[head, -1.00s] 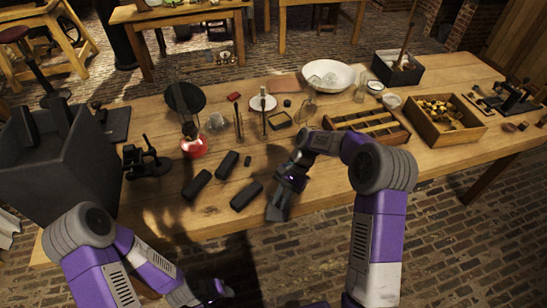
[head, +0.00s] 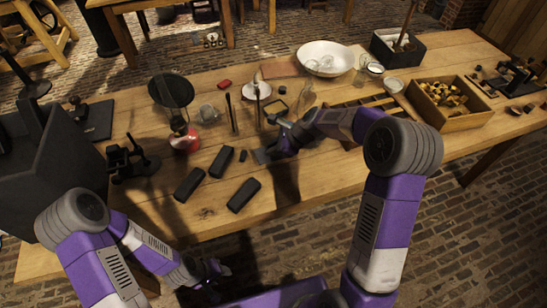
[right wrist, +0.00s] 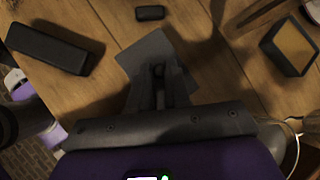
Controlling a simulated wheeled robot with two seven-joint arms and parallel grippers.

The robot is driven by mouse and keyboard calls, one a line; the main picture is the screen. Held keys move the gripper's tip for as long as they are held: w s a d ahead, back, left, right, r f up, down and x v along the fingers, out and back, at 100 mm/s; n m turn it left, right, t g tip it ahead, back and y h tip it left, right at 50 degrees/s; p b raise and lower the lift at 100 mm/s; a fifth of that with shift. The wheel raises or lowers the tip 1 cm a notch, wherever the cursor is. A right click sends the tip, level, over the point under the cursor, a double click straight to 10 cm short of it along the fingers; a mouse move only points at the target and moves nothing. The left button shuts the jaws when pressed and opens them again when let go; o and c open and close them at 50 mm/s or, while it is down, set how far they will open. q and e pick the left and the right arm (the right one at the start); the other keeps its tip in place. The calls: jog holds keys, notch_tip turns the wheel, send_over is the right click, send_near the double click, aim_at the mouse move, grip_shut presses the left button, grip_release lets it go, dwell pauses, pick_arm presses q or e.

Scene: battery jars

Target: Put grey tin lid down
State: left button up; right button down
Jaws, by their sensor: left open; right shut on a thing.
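My right gripper (head: 275,152) is shut on the grey tin lid (right wrist: 148,52), a flat, thin, square-cornered plate. In the head view the lid (head: 262,156) shows as a small grey patch at the fingertips, low over the middle of the table. I cannot tell whether it touches the wood. A dark open tin with a yellowish inside (right wrist: 292,46) stands to the right in the right wrist view, apart from the lid. My left gripper (head: 214,270) is open and empty, in front of the table's near edge.
Black blocks (head: 243,195) lie left of the lid, with a small dark piece (head: 242,156) close by. Bare wood (head: 318,176) lies right of the lid.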

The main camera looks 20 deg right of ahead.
notch_tip(320, 180, down, 4)
jog(key=shift+f+b, duration=0.2)
jog(key=shift+b, duration=0.6)
jog(key=shift+r, duration=0.1)
jog(key=c, duration=1.1)
grip_release()
jog(key=p+v, duration=0.3)
jog(key=v, duration=0.9)
jog(key=shift+p, duration=0.3)
